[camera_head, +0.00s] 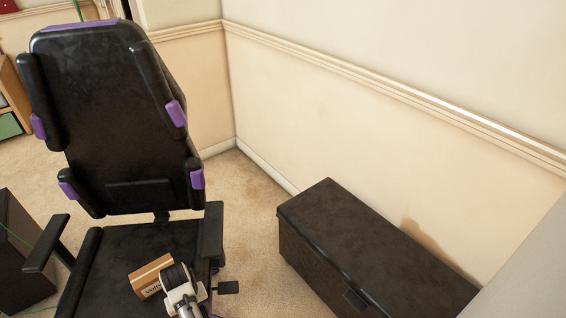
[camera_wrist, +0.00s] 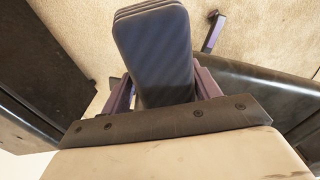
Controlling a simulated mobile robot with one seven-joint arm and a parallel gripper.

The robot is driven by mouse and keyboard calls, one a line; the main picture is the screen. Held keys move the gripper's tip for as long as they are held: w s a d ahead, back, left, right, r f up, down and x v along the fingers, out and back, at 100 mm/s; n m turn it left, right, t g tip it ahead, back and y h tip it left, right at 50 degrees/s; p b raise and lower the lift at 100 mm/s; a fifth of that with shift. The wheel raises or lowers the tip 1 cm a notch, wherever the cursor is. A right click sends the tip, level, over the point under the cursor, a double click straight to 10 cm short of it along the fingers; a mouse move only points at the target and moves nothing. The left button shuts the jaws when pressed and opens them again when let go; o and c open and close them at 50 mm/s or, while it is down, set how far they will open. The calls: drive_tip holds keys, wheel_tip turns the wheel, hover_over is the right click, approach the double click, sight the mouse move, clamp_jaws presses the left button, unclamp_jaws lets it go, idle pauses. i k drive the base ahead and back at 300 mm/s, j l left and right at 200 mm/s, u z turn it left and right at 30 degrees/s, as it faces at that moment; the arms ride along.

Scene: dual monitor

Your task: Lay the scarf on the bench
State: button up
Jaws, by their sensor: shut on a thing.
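The scarf (camera_wrist: 152,52) is a dark blue-grey folded bundle, seen large in the wrist view. My gripper (camera_wrist: 163,92) is shut on it, with a finger on each side. In the head view my gripper (camera_head: 178,287) is at the bottom, in front of the office chair's seat, with the dark scarf (camera_head: 177,274) at its tip. The bench (camera_head: 345,235) is a long black box with a flat, bare top against the wall, to the right of my gripper. The gap between the scarf and the surface below cannot be judged.
A black and purple office chair (camera_head: 115,110) stands at the left, with its armrest (camera_head: 212,230) close to my gripper. A small cardboard box (camera_head: 150,276) shows at its seat, beside the scarf. Carpet (camera_head: 250,225) lies open between chair and bench.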

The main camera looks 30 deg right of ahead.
sight(348, 226)
drive_tip(key=z, duration=1.1)
drive_tip(key=i+z, duration=0.25)
drive_tip(key=i+j+z, duration=0.25)
drive_tip(key=i+l, duration=0.1)
